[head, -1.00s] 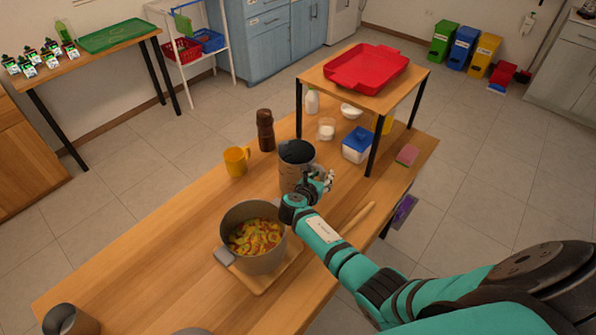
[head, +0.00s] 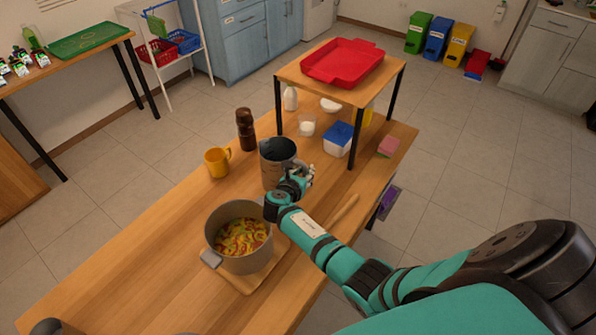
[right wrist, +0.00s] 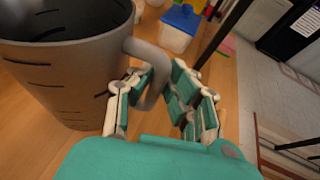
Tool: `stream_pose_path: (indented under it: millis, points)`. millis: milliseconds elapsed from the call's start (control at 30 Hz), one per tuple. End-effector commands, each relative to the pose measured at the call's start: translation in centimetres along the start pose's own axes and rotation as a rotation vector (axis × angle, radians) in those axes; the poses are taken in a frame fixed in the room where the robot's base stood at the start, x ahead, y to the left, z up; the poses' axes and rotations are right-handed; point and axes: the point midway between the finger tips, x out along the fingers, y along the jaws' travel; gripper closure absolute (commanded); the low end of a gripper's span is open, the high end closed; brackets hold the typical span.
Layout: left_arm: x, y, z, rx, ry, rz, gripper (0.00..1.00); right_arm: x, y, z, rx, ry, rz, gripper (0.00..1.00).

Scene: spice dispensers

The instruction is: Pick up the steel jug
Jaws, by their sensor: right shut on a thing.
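The steel jug (head: 276,170) is a grey, open-topped vessel standing upright on the wooden table (head: 140,245). In the right wrist view the jug (right wrist: 75,85) fills the left side, with dark marks on its wall and its handle on the right. My right gripper (head: 304,178) is at the jug's handle side. In the right wrist view its fingers (right wrist: 155,97) are closed around the handle, with segments on both sides of it. The jug appears to rest on the table.
A pot of food (head: 238,238) stands in front of the jug on a wooden board. A yellow mug (head: 216,163) and brown bottle (head: 246,130) stand to the left and behind. A raised shelf (head: 290,72) with a red tray (head: 343,62) stands behind right. A blue-lidded box (head: 338,140) is beneath.

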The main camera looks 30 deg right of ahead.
Motion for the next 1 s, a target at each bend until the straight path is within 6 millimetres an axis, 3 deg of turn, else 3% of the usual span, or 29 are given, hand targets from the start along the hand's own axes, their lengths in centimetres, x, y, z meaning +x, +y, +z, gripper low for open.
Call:
stream_pose_path:
  millis: [533,1000]
  points:
    - [0.1,0.0,-0.1,0.000,0.003,0.000,0.49,-1.4,0.1,3.5,0.006,-0.007,0.003,1.00]
    - [0.4,0.2,-0.2,0.000,0.004,0.002,0.49,-5.2,-4.3,2.3,0.003,-0.005,0.002,1.00]
